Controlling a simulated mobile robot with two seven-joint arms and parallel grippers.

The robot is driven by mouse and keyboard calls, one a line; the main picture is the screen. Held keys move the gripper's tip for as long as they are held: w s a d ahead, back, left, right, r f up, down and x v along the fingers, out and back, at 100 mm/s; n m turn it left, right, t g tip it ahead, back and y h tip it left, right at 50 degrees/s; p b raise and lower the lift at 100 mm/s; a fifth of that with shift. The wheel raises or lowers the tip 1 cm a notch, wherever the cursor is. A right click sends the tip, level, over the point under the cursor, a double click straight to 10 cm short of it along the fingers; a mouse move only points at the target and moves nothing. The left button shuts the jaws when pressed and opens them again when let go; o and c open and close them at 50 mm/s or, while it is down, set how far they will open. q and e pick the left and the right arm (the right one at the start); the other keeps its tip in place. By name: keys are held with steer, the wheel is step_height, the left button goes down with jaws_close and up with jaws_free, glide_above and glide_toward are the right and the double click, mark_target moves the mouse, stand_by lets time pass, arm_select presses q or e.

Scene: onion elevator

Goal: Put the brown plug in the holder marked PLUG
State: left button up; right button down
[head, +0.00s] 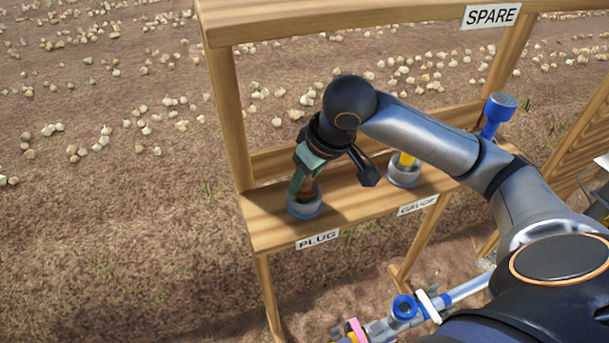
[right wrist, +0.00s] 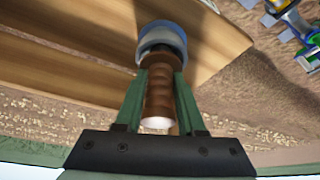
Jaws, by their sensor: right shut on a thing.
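The brown plug (head: 309,188) is upright at the holder marked PLUG (head: 305,208), a grey and blue ring cup on the wooden shelf. My right gripper (head: 303,181) is shut on the plug, its green fingers on both sides. In the right wrist view the ribbed brown plug (right wrist: 158,95) lies between the fingers (right wrist: 157,92), with its pale end towards the camera. Its far end meets the holder (right wrist: 163,42); how deep it sits inside cannot be told. The PLUG label (head: 317,239) is on the shelf's front edge. My left gripper is not in view.
A second holder (head: 404,174) marked GAUGE, with a yellow thing in it, stands to the right. A blue-topped thing (head: 498,115) stands farther right. A wooden beam (head: 370,20) with a SPARE sign runs above. Machine parts (head: 405,308) lie below the shelf. Bare soil with scattered onions lies behind.

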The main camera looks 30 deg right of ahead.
steer(key=shift+f, duration=0.25)
steer(key=c, duration=0.5)
jaws_free()
steer(key=shift+f, duration=0.1)
